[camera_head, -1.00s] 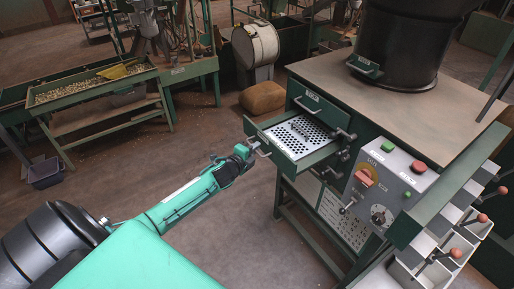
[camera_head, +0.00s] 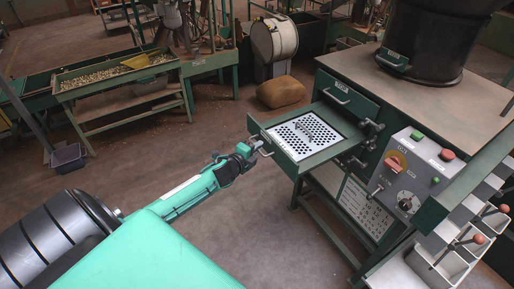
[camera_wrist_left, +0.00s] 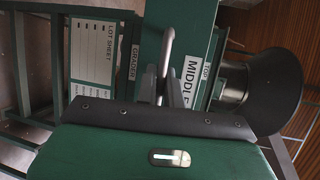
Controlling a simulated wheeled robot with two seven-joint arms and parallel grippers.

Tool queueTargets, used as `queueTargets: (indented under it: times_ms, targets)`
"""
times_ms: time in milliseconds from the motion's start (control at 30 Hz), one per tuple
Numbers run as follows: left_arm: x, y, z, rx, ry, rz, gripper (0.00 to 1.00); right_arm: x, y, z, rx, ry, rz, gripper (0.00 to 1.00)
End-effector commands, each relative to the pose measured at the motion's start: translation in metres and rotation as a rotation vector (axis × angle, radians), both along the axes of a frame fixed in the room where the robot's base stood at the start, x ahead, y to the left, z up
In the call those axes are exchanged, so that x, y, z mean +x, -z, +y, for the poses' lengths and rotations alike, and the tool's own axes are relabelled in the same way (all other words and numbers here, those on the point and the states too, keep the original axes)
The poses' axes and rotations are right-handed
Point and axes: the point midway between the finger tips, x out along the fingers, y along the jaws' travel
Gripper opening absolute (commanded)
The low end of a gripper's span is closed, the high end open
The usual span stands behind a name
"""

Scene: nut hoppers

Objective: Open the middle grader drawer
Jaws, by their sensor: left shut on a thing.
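The middle grader drawer (camera_head: 283,161) is pulled well out from the green grader cabinet, below the closed top drawer (camera_head: 347,97). A white perforated plate (camera_head: 302,137) lies in it. My left gripper (camera_head: 257,147) is at the drawer's front, shut on its metal handle (camera_head: 267,149). My right gripper is not in view.
A control box (camera_head: 408,172) with buttons and a dial is on the cabinet's side, near the white bins (camera_head: 437,262) at the right. A black hopper (camera_head: 425,40) stands on top. A sack (camera_head: 281,92) lies on the floor behind. Floor left of the drawer is clear.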

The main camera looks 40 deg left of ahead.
Motion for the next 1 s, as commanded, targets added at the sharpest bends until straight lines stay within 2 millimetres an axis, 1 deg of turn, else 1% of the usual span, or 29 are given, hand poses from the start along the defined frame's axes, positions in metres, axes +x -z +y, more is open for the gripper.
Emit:
queueTargets:
  times_ms: [133,167,200,233,267,533,667,767,1000]
  targets:
    - [0.0,0.0,0.0,0.0,0.0,0.0,0.0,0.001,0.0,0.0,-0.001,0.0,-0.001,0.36]
    - [0.0,0.0,0.0,0.0,0.0,0.0,0.13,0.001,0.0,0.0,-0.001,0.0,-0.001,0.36]
    - [0.0,0.0,0.0,0.0,0.0,0.0,0.21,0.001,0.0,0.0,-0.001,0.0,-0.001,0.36]
    - [0.0,0.0,0.0,0.0,0.0,0.0,0.26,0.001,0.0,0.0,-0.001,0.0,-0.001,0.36]
    - [0.0,0.0,0.0,0.0,0.0,0.0,0.3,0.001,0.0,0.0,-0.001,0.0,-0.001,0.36]
    - [0.0,0.0,0.0,0.0,0.0,0.0,0.3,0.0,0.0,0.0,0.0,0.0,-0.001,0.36]
    - [-0.005,0.001,0.0,0.0,0.0,0.001,0.3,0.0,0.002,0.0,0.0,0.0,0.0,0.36]
    - [-0.015,0.0,0.0,0.0,0.001,0.001,0.3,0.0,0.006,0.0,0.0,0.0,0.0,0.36]
    - [-0.051,-0.005,0.0,0.001,0.001,0.002,0.3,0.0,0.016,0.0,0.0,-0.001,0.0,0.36]
